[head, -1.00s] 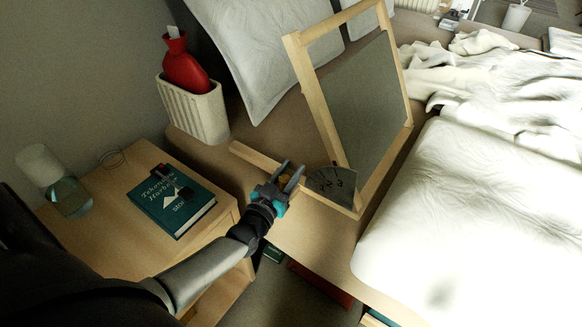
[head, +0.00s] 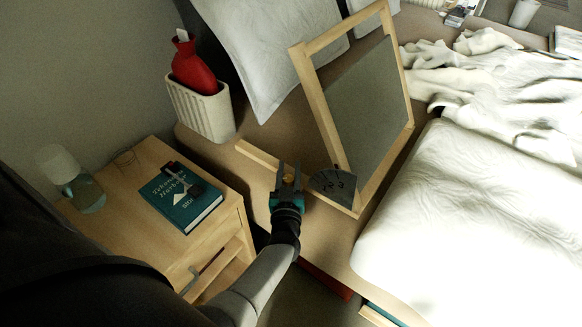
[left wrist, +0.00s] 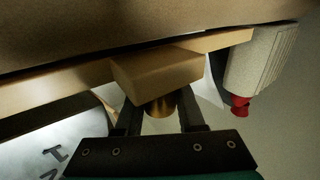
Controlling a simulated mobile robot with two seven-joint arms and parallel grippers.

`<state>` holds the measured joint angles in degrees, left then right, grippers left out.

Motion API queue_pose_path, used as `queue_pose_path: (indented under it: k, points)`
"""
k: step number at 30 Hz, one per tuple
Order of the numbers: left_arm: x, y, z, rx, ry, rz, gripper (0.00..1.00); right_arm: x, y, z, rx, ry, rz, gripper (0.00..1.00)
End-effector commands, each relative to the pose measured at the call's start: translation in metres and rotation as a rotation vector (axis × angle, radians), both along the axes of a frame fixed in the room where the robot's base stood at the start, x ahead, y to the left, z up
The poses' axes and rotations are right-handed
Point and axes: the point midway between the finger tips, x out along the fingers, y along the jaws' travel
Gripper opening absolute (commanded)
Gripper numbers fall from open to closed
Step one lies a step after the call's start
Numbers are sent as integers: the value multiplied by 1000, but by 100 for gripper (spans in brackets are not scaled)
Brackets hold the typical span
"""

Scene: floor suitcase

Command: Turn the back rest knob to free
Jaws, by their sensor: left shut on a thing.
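The back rest (head: 312,88) is a wooden frame with a grey panel, standing tilted on the bed. A dark dial plate (head: 334,184) with pale numerals sits at its lower corner. My left gripper (head: 288,172) is beside the dial plate. It is shut on the brass-coloured knob (head: 288,180), which also shows between the fingers in the left wrist view (left wrist: 160,106). The knob is under a wooden block (left wrist: 158,72) in that view. The fingers partly hide the knob, and its setting cannot be read. My right gripper is not in view.
A nightstand (head: 125,205) at the left holds a teal book (head: 190,212), dark glasses and a glass carafe (head: 84,192). A red hot water bottle (head: 192,68) stands in a white ribbed bin (head: 205,112). White bedding (head: 450,220) covers the bed at the right.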

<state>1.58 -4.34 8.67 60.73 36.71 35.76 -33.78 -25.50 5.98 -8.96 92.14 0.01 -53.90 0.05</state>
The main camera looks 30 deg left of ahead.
Motion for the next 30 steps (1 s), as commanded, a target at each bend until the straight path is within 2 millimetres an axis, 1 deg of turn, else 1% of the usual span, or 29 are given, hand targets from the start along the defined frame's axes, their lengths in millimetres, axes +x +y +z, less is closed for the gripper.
queue_pose_path:
  k: [3, 10, 25, 26, 30]
  points:
    - [0, -1, 0, -6, 0, 58, 0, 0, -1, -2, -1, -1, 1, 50]
    - [-2, 2, 0, -3, -1, 125, 0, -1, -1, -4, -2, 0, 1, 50]
    - [-2, 2, 0, -2, -1, 141, 0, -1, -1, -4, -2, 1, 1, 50]
    - [-2, 3, 0, -2, -1, 141, 39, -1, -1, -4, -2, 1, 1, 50]
    - [-2, 3, 0, 0, -1, 141, 55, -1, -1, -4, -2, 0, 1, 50]
